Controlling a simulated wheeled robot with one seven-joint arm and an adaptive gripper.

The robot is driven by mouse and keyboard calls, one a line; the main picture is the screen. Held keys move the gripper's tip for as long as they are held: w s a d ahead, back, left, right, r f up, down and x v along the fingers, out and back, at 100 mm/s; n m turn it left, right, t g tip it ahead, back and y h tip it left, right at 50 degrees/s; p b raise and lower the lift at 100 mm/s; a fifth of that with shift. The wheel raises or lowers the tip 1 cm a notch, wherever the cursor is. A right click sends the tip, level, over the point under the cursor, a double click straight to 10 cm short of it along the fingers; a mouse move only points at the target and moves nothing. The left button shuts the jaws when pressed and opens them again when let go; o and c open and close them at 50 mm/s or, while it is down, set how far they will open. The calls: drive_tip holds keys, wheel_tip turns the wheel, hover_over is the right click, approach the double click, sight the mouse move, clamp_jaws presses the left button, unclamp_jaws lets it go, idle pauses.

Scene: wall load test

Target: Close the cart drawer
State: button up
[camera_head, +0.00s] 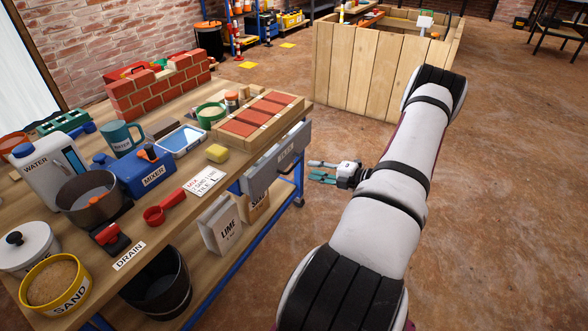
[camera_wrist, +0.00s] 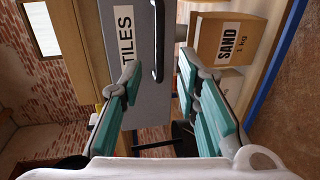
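The cart drawer is under the wooden worktop (camera_head: 150,225), at its right end. Its grey front (camera_head: 272,163) carries a white label and appears to stand out past the worktop edge; how far it is open is hard to tell. The wrist view, turned sideways, shows the grey front (camera_wrist: 125,20) with the label "TILES" and a dark bar handle (camera_wrist: 158,45). My gripper (camera_head: 318,172) is just right of the drawer front, apart from it in the head view. In the wrist view, my gripper (camera_wrist: 160,88) has its teal fingers wide apart, with nothing between them; the front is beyond.
Lime (camera_head: 222,227) and sand (camera_head: 256,203) bags stand on the shelf below the drawer. A brick tray (camera_head: 290,118) sits on the worktop above it. A blue cart leg (camera_head: 298,175) is close by. The floor (camera_head: 500,220) right of the cart is clear; a wooden enclosure (camera_head: 365,70) stands behind.

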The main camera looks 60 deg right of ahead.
sight(294, 165)
drive_tip(key=b+x, duration=0.2)
drive_tip(key=x, duration=0.7)
drive_tip(key=shift+c, duration=0.4)
clamp_jaws()
